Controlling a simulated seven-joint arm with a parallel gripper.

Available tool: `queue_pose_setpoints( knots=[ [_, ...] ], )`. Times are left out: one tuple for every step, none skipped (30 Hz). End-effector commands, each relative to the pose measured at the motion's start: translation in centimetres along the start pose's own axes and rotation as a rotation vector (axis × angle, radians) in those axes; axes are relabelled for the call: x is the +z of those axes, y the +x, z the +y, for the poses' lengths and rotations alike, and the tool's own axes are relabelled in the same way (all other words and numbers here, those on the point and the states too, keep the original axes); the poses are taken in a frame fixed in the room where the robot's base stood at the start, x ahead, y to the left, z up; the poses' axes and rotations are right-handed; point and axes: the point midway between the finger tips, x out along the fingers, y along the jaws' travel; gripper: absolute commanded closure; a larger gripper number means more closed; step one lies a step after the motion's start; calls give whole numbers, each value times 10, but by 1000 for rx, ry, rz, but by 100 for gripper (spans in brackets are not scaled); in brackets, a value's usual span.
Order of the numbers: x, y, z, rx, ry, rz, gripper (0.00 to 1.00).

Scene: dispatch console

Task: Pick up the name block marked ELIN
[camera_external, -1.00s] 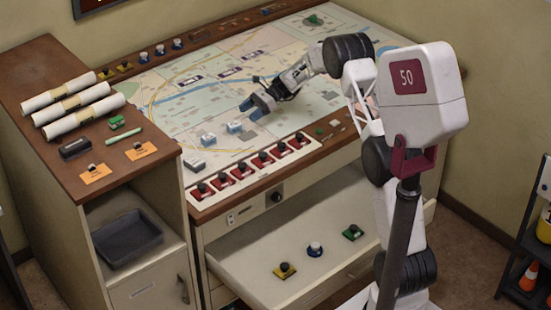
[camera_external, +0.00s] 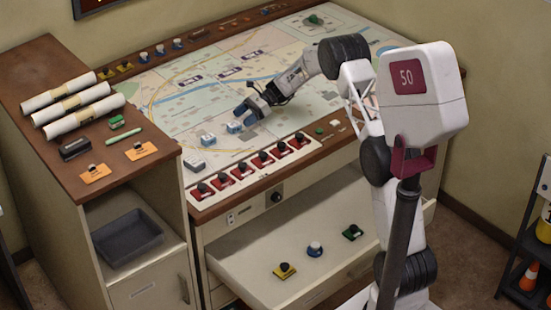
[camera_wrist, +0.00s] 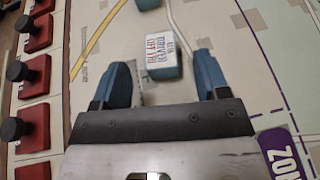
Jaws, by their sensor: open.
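My gripper (camera_external: 245,114) is open and low over the map, and its blue fingers also show in the wrist view (camera_wrist: 161,78). In the external view this block (camera_external: 235,127) lies just below the fingertips. Two more blocks lie to its left, one nearer (camera_external: 208,139) and one farther (camera_external: 195,162). Their names are unreadable. Another block (camera_wrist: 130,14) shows at the top of the wrist view.
A row of red switches with black knobs (camera_external: 244,168) runs along the console's front edge; it also shows at left in the wrist view (camera_wrist: 32,80). An open drawer (camera_external: 255,250) holds yellow, blue and green knobs. The map around the blocks is mostly flat and clear.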

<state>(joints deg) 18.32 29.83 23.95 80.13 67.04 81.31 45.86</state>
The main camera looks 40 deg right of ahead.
Motion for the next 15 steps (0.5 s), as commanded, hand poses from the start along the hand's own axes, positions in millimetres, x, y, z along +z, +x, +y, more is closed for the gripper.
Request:
queue_pose_setpoints(
  knots=[
    [-1,4,0,1,1,0,32],
    [-1,6,0,1,1,0,32],
    [-2,10,0,1,1,0,32],
    [-2,14,0,1,1,0,32],
    [-3,17,0,2,1,0,32],
    [-4,22,0,2,1,0,32],
    [-4,26,0,2,1,0,32],
    [-5,29,1,3,1,0,32],
    [-5,33,0,3,1,0,32],
    [-5,36,0,2,1,0,32],
    [-5,39,0,2,1,0,32],
    [-5,42,0,2,1,0,32],
    [-5,44,0,1,0,0,32],
    [-5,46,0,1,0,0,32],
    [-5,48,0,1,0,0,32]
  ],
)
